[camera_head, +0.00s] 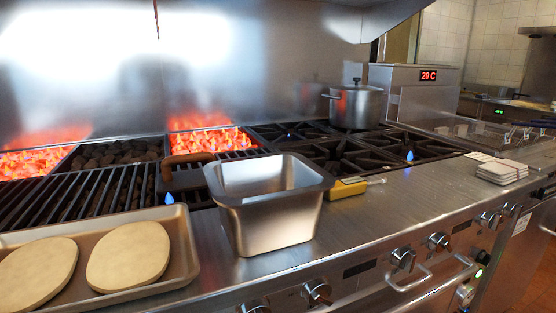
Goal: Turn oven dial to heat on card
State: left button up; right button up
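Several metal dials sit along the front panel of the range, among them one at the lower middle (317,292), one right of it (403,259) and one further right (439,242). A lower dial (465,294) sits beside a small green light at the lower right. I cannot tell which is the oven dial, and their settings are too small to read. A stack of white cards or tiles (498,171) lies on the counter at right; I see no readable heat on it. A red display (428,76) reads 20 C. Neither gripper is clearly in view.
A steel bin (275,225) stands near the counter's front edge, beside a tray (188,262) with two flat dough rounds. A yellow-handled tool (348,187) lies right of the bin. Burning coals (205,141) and a lidded pot (356,104) are behind.

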aim_at(483, 257)
jog(key=l+z, duration=0.1)
jog(key=z, duration=1.15)
